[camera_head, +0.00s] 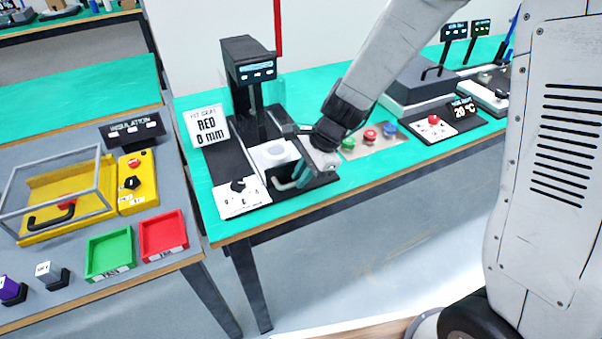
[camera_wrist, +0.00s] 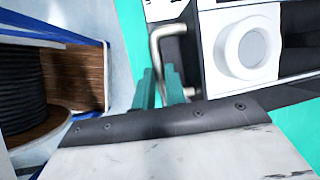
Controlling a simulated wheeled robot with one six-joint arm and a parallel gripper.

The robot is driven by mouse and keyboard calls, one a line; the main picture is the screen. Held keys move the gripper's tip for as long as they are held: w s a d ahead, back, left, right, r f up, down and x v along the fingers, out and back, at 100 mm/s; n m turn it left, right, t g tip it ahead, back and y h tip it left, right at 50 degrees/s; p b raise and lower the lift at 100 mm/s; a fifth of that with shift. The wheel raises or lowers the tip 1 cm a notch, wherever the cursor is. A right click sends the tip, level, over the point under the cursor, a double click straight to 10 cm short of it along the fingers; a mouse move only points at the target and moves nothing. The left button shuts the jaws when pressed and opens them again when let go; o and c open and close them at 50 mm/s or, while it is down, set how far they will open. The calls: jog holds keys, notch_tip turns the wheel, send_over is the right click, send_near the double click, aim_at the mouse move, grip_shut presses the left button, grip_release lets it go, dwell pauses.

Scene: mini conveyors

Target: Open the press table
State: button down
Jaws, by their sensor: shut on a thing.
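The press (camera_head: 247,72) is a black machine with a column and a small display head, standing on the green bench. Its white press table (camera_head: 272,154) lies low at the front and holds a round white ring, which shows closely in the wrist view (camera_wrist: 246,50). A pale bent handle (camera_head: 290,182) sticks out at the table's front; it also shows in the wrist view (camera_wrist: 165,38). My gripper (camera_head: 303,174) has teal fingers and is at this handle. In the wrist view the fingers (camera_wrist: 160,88) are close together at the handle, shut on it. Their exact contact is partly hidden.
A white panel with a black knob (camera_head: 241,197) lies left of the press table. A button panel with green, red and blue buttons (camera_head: 371,136) is to the right, close to my arm. The floor in front of the bench edge (camera_head: 350,185) is clear.

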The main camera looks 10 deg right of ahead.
jog(key=shift+w, duration=0.1)
jog(key=c, duration=1.5)
grip_release()
jog(key=shift+o, duration=0.2)
jog(key=v, duration=0.7)
jog(key=shift+r, duration=0.4)
jog(key=shift+d, duration=0.1)
